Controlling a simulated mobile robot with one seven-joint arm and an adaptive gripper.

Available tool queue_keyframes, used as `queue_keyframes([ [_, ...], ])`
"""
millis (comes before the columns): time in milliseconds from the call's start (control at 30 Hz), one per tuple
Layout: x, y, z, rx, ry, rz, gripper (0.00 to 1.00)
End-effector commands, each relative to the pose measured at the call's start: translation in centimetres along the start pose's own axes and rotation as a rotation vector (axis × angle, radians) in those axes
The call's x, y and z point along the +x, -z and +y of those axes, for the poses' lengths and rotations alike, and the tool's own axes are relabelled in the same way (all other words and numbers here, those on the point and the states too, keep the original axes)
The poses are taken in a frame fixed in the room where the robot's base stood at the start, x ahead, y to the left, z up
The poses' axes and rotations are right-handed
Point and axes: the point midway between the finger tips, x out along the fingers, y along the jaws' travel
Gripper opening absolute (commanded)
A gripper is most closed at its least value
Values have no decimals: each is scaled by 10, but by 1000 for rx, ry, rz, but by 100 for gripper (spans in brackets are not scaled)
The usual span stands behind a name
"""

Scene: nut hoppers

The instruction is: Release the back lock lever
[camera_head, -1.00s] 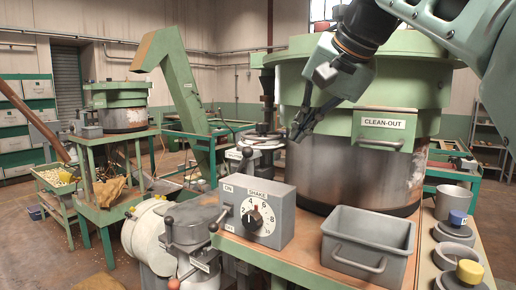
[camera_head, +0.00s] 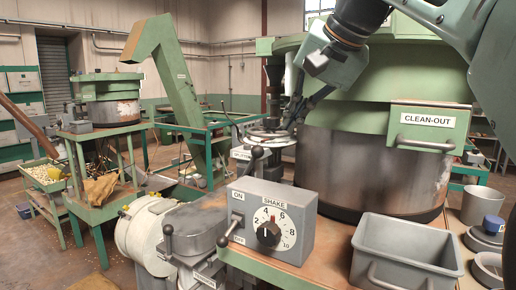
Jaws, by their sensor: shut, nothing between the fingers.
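My gripper (camera_head: 290,126) is shut and empty, pointing down to the left. No label shows which is the back lock lever.
The grey shake box (camera_head: 270,190) with its dial stands at the front. A grey bin (camera_head: 405,245) sits to its right. The large green hopper (camera_head: 370,170) with a CLEAN-OUT hatch (camera_head: 428,122) fills the right. A green stand (camera_head: 105,165) is at left.

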Motion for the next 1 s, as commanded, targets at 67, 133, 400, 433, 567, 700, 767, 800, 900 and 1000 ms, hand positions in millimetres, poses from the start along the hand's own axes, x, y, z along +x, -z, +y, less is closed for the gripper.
queue_keyframes([
  [67, 0, 0, 0, 0, 0, 0, 0],
  [133, 0, 0, 0, 0, 0, 0, 0],
  [400, 15, -1, 0, 0, 0, -3, 0],
  [433, 20, -1, 0, 0, 0, -3, 0],
  [567, 44, -1, 0, 0, -1, -5, 0],
  [700, 69, -1, 0, 0, -1, -4, 0],
  [767, 78, -1, 0, 0, -1, -4, 0],
  [800, 83, -1, 0, 0, 0, -3, 0],
  [900, 93, 0, 0, 0, 0, -2, 0],
  [1000, 99, 0, 0, 0, 0, -1, 0],
])
